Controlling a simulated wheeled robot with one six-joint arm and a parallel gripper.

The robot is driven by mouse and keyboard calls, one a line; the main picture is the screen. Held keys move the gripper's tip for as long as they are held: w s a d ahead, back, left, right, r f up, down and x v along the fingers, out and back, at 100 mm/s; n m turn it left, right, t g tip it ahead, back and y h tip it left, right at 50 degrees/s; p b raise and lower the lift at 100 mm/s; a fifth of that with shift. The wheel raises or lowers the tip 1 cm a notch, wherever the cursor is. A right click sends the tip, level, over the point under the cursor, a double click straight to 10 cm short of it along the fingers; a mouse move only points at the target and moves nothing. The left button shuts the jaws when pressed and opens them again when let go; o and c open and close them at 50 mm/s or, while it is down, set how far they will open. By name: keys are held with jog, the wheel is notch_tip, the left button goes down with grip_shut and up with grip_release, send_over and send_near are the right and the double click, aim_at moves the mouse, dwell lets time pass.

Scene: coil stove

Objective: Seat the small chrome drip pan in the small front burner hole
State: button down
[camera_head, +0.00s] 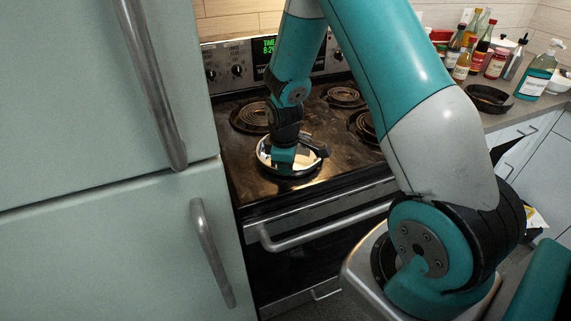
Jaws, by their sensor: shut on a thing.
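The chrome drip pan (264,157) is at the front left of the stove top, bright and round with a shiny rim. My gripper (294,160) points down over the pan and is shut on it; the fingertips are partly hidden by the gripper body and the pan. The pan looks roughly level at the cooktop, but I cannot tell whether it touches the surface. The small front burner hole is not visible; the pan and my gripper cover that front left area.
The brown cooktop (236,160) has coil burners at rear left (250,117), rear right (344,94) and front right (365,124), partly behind my arm. A fridge (100,230) stands close at left. Bottles (497,62) and a black pan (489,97) are on the right counter.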

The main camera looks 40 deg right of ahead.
jog(key=shift+f+b, duration=0.5)
jog(key=shift+f, duration=0.25)
jog(key=c, duration=1.2)
grip_release()
jog(key=shift+r, duration=0.1)
jog(key=shift+r+p, duration=3.2)
jog(key=shift+r, duration=0.7)
